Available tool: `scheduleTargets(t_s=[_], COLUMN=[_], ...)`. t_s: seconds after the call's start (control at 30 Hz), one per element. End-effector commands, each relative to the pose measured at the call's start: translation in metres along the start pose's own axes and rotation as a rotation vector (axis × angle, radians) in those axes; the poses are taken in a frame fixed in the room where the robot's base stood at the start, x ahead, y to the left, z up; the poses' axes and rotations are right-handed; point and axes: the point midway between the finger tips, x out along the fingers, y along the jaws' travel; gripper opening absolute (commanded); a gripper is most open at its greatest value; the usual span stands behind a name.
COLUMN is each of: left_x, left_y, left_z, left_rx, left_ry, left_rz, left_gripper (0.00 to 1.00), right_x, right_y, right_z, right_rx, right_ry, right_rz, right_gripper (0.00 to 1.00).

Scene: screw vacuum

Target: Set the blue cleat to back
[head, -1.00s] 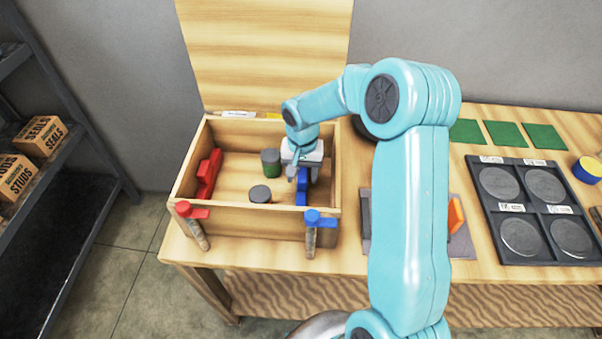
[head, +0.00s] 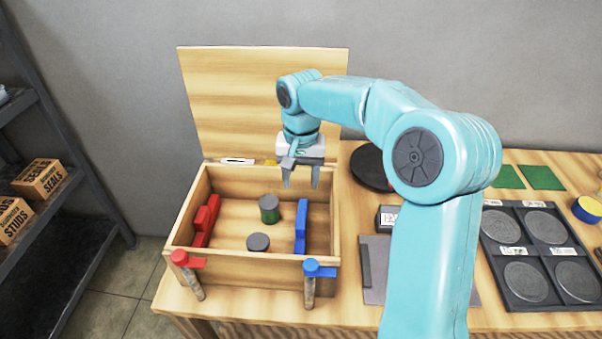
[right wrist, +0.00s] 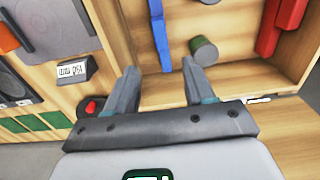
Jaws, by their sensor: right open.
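The blue cleat (head: 300,226) is a long blue bar running front to back inside the wooden box (head: 184,222), near its right wall. It also shows in the right wrist view (right wrist: 160,36), with its near end ahead of the gap between the fingers. My right gripper (head: 300,186) is open and empty, raised over the back of the box, behind and above the cleat. Its fingers (right wrist: 160,68) point down and do not appear to touch the cleat. My left gripper is not in view.
A red cleat (head: 206,221) lies along the left wall. A green-sided cylinder (head: 269,209) and a grey disc (head: 258,242) stand between the cleats. The lid (head: 230,100) stands open behind.

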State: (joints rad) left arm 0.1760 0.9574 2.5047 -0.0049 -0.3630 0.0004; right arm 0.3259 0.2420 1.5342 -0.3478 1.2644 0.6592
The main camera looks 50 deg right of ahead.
Motion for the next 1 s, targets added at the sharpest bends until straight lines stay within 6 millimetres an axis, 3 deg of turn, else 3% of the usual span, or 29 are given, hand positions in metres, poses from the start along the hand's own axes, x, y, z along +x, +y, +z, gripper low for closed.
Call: scheduleTargets(t_s=[0.37, 0.4, 0.5, 1.0], left_x=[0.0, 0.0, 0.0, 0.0], left_y=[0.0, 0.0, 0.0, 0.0], left_z=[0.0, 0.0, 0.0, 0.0], left_rx=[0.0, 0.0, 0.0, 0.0], left_ry=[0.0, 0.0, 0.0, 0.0], left_rz=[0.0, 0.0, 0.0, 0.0], left_gripper=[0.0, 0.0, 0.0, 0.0], right_x=[-0.011, -0.01, -0.01, -0.015], right_y=[0.0, 0.0, 0.0, 0.003], right_z=[0.0, 0.0, 0.0, 0.0], right_rx=[0.0, 0.0, -0.01, -0.356], right_ry=[-0.001, -0.001, -0.001, -0.009], right_rz=[0.0, 0.0, 0.0, 0.005], right_gripper=[0.53, 0.56, 0.89, 0.89])
